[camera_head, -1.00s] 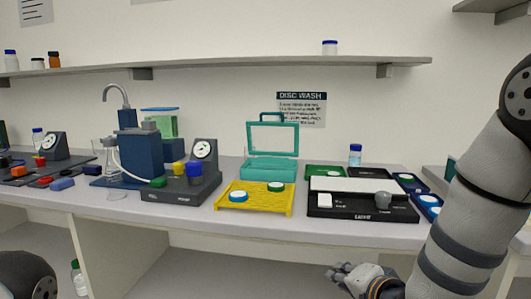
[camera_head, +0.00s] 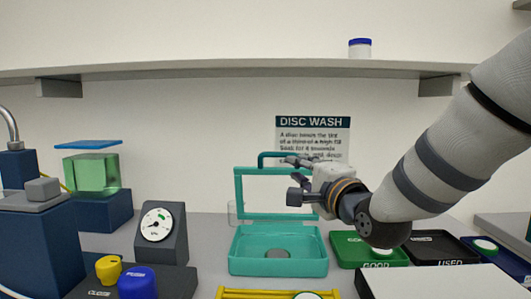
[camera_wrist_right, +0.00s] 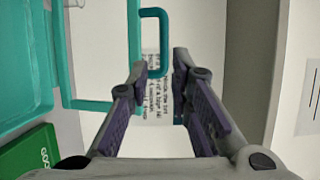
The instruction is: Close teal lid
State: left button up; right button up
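My left gripper is out of view.
A green tray (camera_head: 345,246) marked GOOD and a black tray (camera_head: 440,248) marked USED stand right of the box. A gauge (camera_head: 157,224) stands left. A yellow rack (camera_head: 262,294) is in front. A shelf (camera_head: 230,68) runs above along the wall.

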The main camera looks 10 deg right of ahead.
aim_at(281, 156)
jog(key=w, duration=0.7)
jog(key=w+a+r, duration=0.1)
jog(key=w, duration=0.2)
jog(key=shift+w+a, duration=0.1)
jog(key=shift+w, duration=0.2)
grip_shut()
